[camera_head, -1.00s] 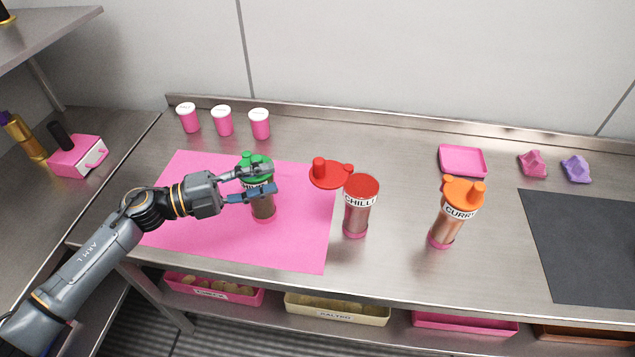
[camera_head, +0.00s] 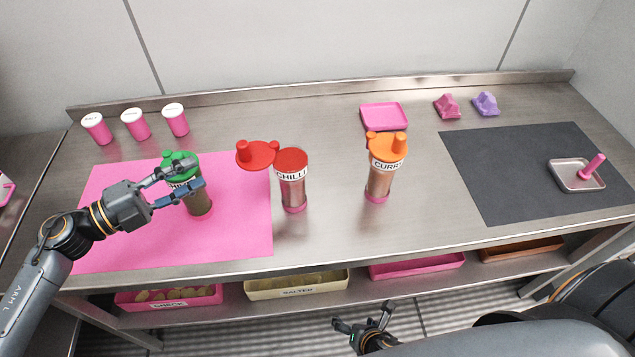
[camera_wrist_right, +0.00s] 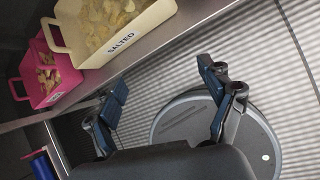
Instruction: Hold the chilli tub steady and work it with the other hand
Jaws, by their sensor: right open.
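The chilli tub (camera_head: 293,193) stands upright on the steel bench, right of the pink mat. No gripper touches this tub. My left gripper (camera_head: 197,173) is at the green-topped tub (camera_head: 200,204), its two fingers apart and overlapping that tub's upper part. I cannot tell whether they grip it. My right gripper (camera_head: 366,328) is open and empty, low in front of the bench. Its spread fingers also show in the right wrist view (camera_wrist_right: 165,95).
The curry tub (camera_head: 379,184) with an orange top stands right of the chilli tub. Bins, including the salted one (camera_head: 297,292), sit on the lower shelf under the bench edge.

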